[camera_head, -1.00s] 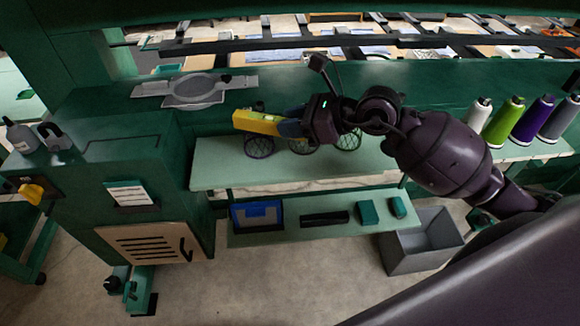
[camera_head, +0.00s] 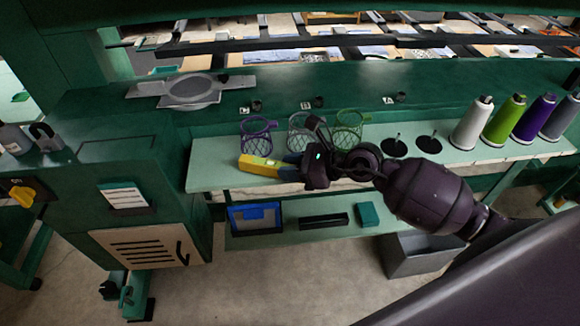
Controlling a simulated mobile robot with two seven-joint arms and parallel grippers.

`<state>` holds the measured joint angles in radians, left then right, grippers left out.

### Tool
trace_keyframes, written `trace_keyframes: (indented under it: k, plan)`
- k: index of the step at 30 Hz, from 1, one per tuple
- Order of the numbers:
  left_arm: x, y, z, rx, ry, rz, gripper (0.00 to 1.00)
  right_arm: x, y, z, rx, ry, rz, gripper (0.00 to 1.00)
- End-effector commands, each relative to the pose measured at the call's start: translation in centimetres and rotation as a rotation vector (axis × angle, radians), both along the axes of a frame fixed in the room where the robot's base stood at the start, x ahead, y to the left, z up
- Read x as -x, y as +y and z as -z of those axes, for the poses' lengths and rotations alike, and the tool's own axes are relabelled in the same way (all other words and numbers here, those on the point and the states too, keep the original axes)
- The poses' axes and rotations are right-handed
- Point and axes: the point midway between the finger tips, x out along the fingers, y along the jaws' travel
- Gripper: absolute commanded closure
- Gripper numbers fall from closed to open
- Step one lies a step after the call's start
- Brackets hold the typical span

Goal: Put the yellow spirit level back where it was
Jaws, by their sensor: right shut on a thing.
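The yellow spirit level (camera_head: 262,166) is held in my right gripper (camera_head: 292,161), which comes in from the right. The level sticks out to the left of the jaws, roughly level, over the front part of the pale green upper shelf (camera_head: 222,178). It is in front of the purple wire basket (camera_head: 257,137). I cannot tell whether it touches the shelf. The jaws hide its right end. My left gripper is not in view.
A grey basket (camera_head: 299,137) and a green basket (camera_head: 348,130) stand right of the purple one, below labels C, B and A. Thread cones (camera_head: 473,124) stand at right. The lower shelf (camera_head: 290,231) holds a blue bin (camera_head: 256,217). A grey bin (camera_head: 415,258) is on the floor.

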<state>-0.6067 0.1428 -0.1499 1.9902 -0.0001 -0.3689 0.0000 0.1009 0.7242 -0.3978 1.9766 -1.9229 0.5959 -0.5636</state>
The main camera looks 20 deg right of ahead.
Motion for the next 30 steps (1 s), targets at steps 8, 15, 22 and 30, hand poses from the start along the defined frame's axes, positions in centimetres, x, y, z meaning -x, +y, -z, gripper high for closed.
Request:
trace_keyframes:
  k: [8,15,22,30]
  plan:
    - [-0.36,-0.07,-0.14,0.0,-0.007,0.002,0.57,-0.01,0.01,0.03,-0.001,-0.001,0.0,1.0]
    - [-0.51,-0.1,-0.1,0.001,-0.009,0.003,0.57,0.0,0.01,0.24,0.0,-0.001,0.0,0.53]
    - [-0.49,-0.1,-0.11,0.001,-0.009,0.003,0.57,0.0,0.0,0.24,0.0,0.0,0.0,0.47]
    - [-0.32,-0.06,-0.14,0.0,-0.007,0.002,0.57,0.67,-0.9,-0.43,0.001,0.0,0.001,0.47]
